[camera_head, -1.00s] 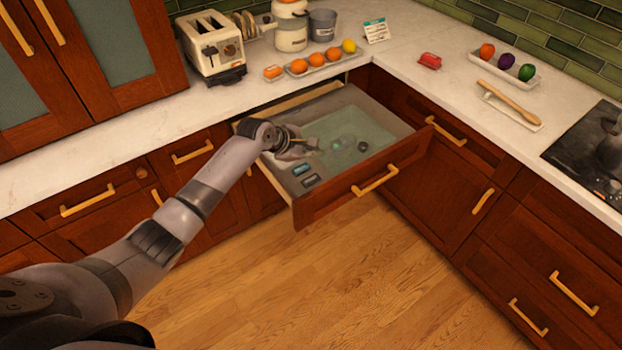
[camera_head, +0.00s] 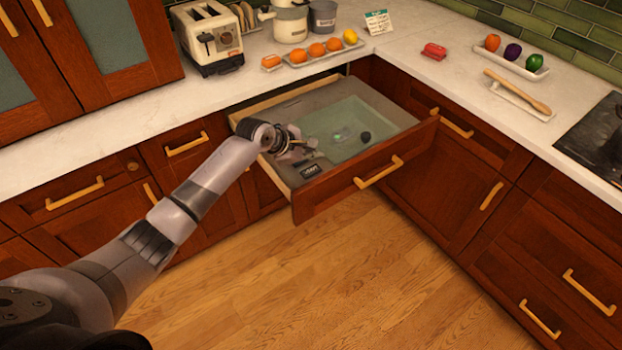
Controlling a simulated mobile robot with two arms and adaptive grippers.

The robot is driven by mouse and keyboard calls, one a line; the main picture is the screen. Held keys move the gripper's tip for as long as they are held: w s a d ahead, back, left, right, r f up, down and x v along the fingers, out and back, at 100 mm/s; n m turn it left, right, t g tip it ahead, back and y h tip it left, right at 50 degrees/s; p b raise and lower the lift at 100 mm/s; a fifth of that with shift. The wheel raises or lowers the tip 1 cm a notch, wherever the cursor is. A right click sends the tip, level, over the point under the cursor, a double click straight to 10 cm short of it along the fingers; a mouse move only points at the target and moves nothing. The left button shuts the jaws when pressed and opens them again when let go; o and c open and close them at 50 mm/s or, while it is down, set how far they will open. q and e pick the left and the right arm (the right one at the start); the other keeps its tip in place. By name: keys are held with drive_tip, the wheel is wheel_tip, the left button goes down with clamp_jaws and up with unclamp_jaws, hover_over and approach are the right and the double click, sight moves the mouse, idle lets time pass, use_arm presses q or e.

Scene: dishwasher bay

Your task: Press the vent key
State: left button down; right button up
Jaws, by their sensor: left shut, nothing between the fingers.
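An open drawer (camera_head: 378,172) holds a grey panel with a pale green sunken basin (camera_head: 345,122). A small dark key or display (camera_head: 310,171) sits on the panel's front left corner. I cannot read which key is the vent key. My left gripper (camera_head: 309,147) is shut and empty over the panel's left side, just behind the dark key. I cannot tell whether its tips touch the panel. My right gripper is not in view.
A dark round knob (camera_head: 366,137) and a small pale item (camera_head: 340,135) lie in the basin. The counter behind holds a toaster (camera_head: 208,38), a tray of oranges (camera_head: 320,57) and a card (camera_head: 377,22). The floor in front is clear.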

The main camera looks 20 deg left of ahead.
sight(312, 172)
use_arm(q)
wheel_tip(312, 172, down, 3)
drive_tip(key=shift+f+b, duration=0.15)
drive_tip(key=shift+b, duration=0.2)
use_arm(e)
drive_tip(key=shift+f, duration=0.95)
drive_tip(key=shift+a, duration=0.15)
use_arm(q)
drive_tip(key=shift+f, duration=0.2)
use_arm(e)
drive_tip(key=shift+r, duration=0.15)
use_arm(q)
drive_tip(key=shift+f, duration=0.25)
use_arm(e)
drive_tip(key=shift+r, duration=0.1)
use_arm(q)
drive_tip(key=shift+f, duration=0.5)
idle(0.3)
drive_tip(key=shift+r+p, duration=0.1)
drive_tip(key=shift+p, duration=0.25)
drive_tip(key=shift+r+p, duration=0.8)
drive_tip(key=shift+p, duration=0.25)
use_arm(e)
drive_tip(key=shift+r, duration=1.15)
